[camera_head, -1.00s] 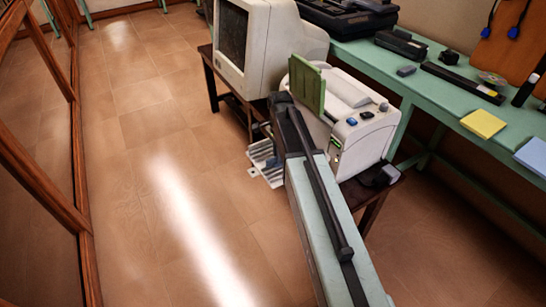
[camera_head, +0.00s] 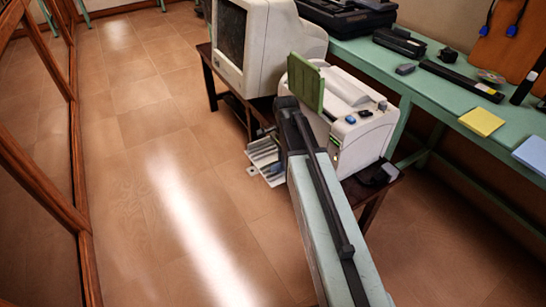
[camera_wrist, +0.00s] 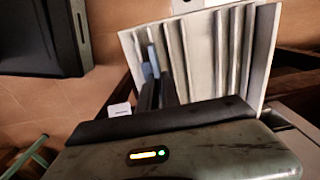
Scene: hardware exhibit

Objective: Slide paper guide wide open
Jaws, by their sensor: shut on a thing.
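The paper guide (camera_wrist: 151,61) is a small blue-grey piece standing near the left side of the ribbed white paper tray in the wrist view. My gripper (camera_wrist: 157,85) has its dark fingers at the guide and is shut on it. The white tray (camera_wrist: 233,50) has raised ribs and shows to the guide's right. In the head view the tray (camera_head: 262,150) sticks out at the left front of the white printer (camera_head: 362,137). My arm covers part of the printer there, and the fingers' grip cannot be made out.
A cream monitor (camera_head: 262,42) stands left of the printer on a low dark table. A green panel (camera_head: 306,88) rises from the printer top. A green bench (camera_head: 440,95) with small devices runs along the right. The tiled floor (camera_head: 150,190) is clear at left.

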